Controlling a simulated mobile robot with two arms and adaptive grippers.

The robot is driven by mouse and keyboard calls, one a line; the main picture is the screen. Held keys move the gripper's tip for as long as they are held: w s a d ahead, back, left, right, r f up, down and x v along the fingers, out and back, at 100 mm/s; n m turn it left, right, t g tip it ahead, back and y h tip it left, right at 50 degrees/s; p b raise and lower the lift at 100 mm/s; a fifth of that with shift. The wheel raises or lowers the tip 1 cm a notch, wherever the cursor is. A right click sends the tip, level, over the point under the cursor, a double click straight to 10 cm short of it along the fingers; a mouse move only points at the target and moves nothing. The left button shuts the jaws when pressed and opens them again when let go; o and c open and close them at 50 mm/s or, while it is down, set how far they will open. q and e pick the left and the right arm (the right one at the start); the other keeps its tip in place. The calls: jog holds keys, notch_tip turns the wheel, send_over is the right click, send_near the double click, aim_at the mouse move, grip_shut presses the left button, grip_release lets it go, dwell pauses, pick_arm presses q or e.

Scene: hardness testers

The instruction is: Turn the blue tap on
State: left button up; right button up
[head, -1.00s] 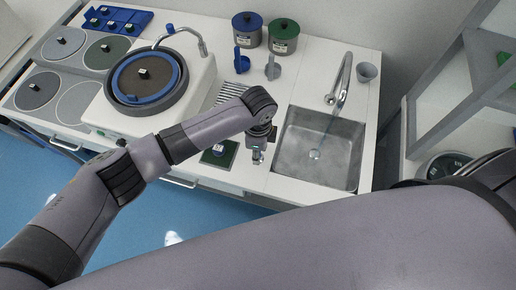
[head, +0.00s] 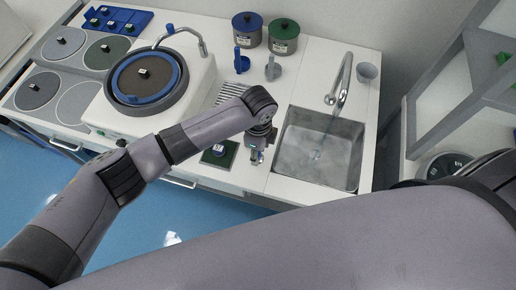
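A small blue tap handle (head: 169,28) sits at the far side of the polishing machine (head: 187,85), near its curved chrome spout (head: 186,33). My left gripper (head: 256,157) points down over the counter, between the machine and the sink. It is well to the right of and nearer than the blue handle, not touching it. Its fingers are small and partly hidden by the wrist, so I cannot tell whether they are open or shut. My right gripper is out of view; a large arm link of mine fills the lower right.
A sink (head: 304,165) with a chrome faucet (head: 341,82) is right of the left gripper. Blue (head: 247,24) and green (head: 284,29) lidded pots stand at the back. Several discs lie at left.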

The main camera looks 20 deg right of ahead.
pick_arm(q)
jog(key=shift+o, duration=1.2)
jog(key=shift+r, duration=0.15)
notch_tip(320, 180, up, 12)
jog(key=shift+f, duration=0.2)
